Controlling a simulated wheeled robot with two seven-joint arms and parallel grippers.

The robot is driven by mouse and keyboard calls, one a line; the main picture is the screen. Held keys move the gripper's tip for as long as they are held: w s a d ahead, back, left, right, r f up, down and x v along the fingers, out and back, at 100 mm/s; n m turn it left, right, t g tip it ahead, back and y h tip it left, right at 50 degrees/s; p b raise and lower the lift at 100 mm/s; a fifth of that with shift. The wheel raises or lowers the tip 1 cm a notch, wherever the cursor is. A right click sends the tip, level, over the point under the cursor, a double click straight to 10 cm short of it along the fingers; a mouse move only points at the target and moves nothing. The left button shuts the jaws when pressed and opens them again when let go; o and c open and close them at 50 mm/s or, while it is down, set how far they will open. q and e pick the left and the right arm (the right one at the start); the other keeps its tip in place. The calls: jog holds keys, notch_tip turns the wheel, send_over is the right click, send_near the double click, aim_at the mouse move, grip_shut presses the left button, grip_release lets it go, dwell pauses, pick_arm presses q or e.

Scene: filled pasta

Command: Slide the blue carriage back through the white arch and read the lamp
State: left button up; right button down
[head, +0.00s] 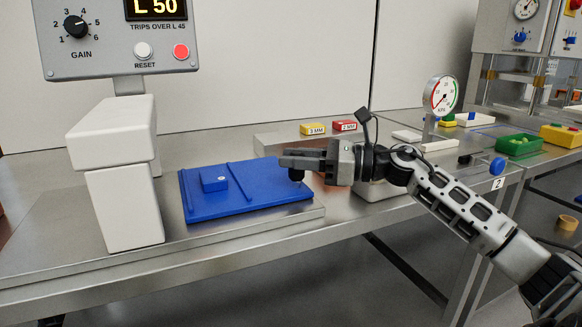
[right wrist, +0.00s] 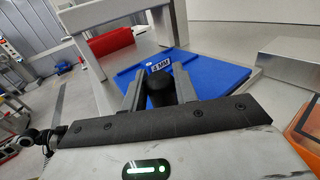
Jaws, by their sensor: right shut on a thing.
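The blue carriage (head: 240,205) is a flat plate with raised ribs on the steel bench, to the right of the white arch (head: 128,190). A small blue block (head: 214,180) lies on it. My right gripper (head: 288,162) is shut on the black knob (right wrist: 160,95) at the carriage's right end. In the right wrist view the carriage (right wrist: 212,85) extends from the knob toward the arch (right wrist: 87,15). Above the arch, the panel's display (head: 156,8) reads L 50, over "TRIPS OVER L 45". The round lamp (head: 181,51) is bright red. My left gripper is not in view.
A white RESET button (head: 143,50) and GAIN dial (head: 76,26) are on the panel. Yellow (head: 312,129) and red (head: 343,126) blocks sit behind the carriage. A pressure gauge (head: 443,95) stands right. In the right wrist view, a red object (right wrist: 108,43) lies beyond the arch.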

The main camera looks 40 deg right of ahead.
jog(key=shift+d, duration=0.2)
jog(key=c, duration=1.4)
grip_release()
jog(key=shift+o, duration=1.4)
jog(key=shift+s+d, duration=0.1)
jog(key=shift+d, duration=0.1)
jog(key=shift+a, duration=0.1)
notch_tip(320, 180, up, 3)
jog(key=s+a+r, duration=0.8)
jog(key=s+r, duration=0.2)
jog(key=s, duration=0.1)
jog(key=shift+s, duration=0.15)
